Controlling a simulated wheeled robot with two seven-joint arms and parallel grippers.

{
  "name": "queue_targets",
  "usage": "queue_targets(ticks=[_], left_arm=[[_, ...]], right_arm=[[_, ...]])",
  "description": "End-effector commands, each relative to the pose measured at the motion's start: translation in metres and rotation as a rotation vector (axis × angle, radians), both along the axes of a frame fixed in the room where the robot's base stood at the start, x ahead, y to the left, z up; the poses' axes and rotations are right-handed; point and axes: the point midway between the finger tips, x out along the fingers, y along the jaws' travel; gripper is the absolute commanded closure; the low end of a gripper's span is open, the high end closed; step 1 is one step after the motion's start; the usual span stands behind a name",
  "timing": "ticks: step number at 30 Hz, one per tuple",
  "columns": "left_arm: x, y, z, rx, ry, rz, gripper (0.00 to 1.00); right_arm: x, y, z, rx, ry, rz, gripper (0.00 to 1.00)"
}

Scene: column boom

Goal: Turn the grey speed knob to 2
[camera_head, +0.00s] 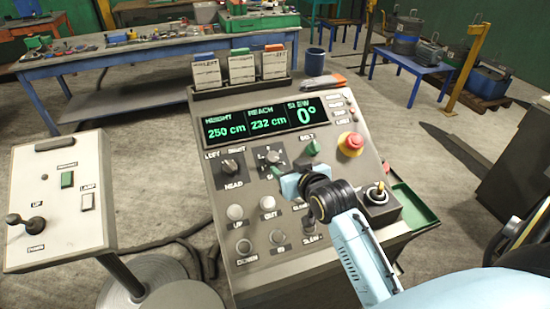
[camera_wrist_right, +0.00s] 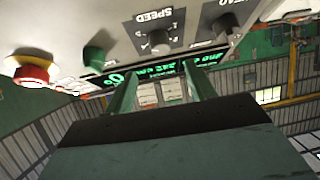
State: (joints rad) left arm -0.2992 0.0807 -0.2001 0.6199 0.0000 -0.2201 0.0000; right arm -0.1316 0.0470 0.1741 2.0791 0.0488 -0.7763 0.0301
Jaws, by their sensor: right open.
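The grey speed knob (camera_head: 270,157) sits on the upper middle of the sloped console panel (camera_head: 222,200), and the wrist view also shows it under the SPEED label (camera_wrist_right: 160,40). Which number its pointer faces is too small to tell. My right gripper (camera_head: 271,187) is over the panel, just below the knob in the head view. In the wrist view its two green fingers (camera_wrist_right: 160,72) are apart and empty, with the knob beyond the tips and lying between their lines. No contact with the knob shows. My left gripper is not in view.
The HEAD knob (camera_head: 229,167) is left of the speed knob. Push buttons (camera_head: 235,212) and a small joystick (camera_head: 377,192) are lower down. A display (camera_head: 262,121) is above.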

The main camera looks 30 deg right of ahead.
Motion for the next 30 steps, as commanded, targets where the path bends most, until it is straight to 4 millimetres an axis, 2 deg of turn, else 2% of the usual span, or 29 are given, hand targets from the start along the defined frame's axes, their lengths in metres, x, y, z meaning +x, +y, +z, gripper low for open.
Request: queue_targets(ticks=[1,9,15,21,30], left_arm=[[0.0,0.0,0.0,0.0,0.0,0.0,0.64],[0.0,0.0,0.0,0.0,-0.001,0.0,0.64],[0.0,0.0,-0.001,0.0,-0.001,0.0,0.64],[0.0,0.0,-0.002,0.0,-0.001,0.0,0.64],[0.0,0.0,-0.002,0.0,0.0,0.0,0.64]], right_arm=[[0.01,-0.001,-0.003,0.0,0.0,0.0,0.45],[0.054,-0.008,-0.022,-0.001,0.002,0.0,0.45],[0.077,-0.012,-0.033,-0.001,0.002,0.0,0.45],[0.087,-0.014,-0.037,-0.001,0.002,0.0,0.45],[0.088,-0.014,-0.038,-0.002,0.002,0.001,0.45]])
